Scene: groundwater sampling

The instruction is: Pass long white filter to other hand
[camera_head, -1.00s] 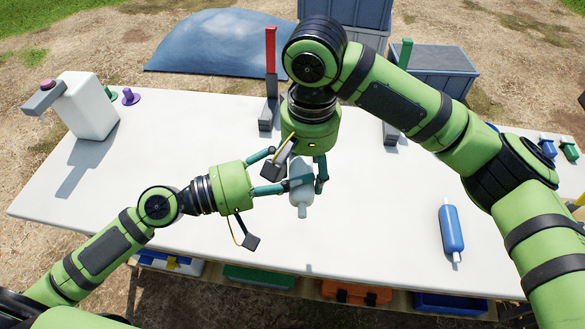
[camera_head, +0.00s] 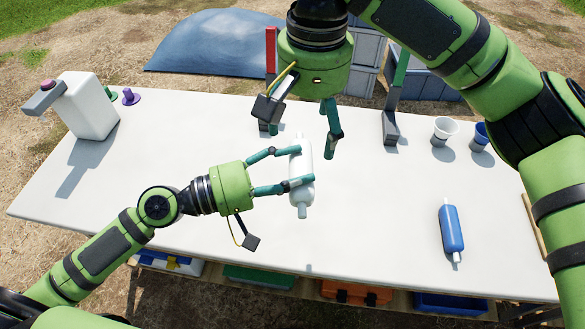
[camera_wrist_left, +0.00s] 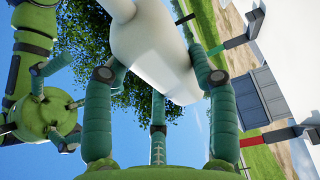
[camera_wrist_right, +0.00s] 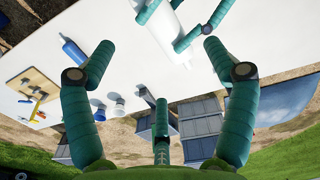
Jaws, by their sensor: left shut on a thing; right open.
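The long white filter (camera_head: 301,178) is upright above the table, gripped around its middle by my left gripper (camera_head: 284,168). In the left wrist view the white filter (camera_wrist_left: 155,45) fills the space between the left fingers (camera_wrist_left: 155,85). My right gripper (camera_head: 305,115) is above and behind the filter, open and empty. In the right wrist view the open right fingers (camera_wrist_right: 150,65) are apart from the filter (camera_wrist_right: 165,30), which shows beyond them with the left fingers on it.
A blue filter (camera_head: 451,228) lies on the white table (camera_head: 370,230) at the right. A white cup (camera_head: 446,128) and a blue cup (camera_head: 480,136) stand at the back right. A white jug (camera_head: 90,105) stands at the left. Stands with red and green uprights (camera_head: 398,85) are behind.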

